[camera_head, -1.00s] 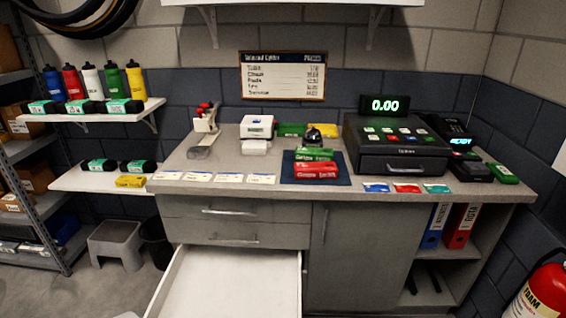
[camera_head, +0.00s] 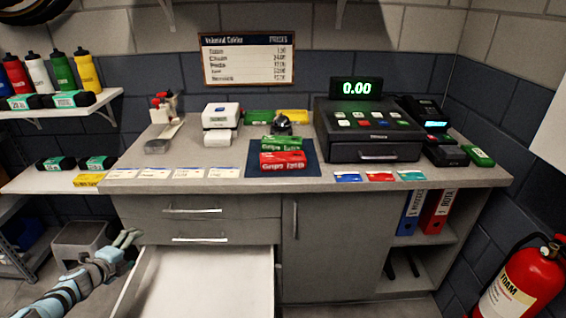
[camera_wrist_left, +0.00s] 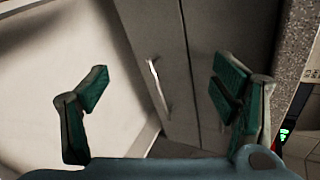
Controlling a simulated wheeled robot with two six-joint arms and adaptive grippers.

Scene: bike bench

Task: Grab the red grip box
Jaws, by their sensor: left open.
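The red grip box (camera_head: 282,161) lies on a dark blue mat (camera_head: 252,165) on the grey counter, in front of a green grip box (camera_head: 282,143). My left gripper (camera_head: 131,238) is low at the left in the head view, beside the open white drawer and below the counter top. In the left wrist view its two fingers (camera_wrist_left: 162,95) are spread apart with nothing between them. The red box is well up and to the right of it, apart. My right gripper is not in view.
The open drawer (camera_head: 205,285) juts out below the counter (camera_head: 330,183). A cash register (camera_head: 367,130) stands right of the mat, a bell (camera_head: 282,125) behind the boxes. Price cards line the front edge. A fire extinguisher (camera_head: 520,280) stands at the right.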

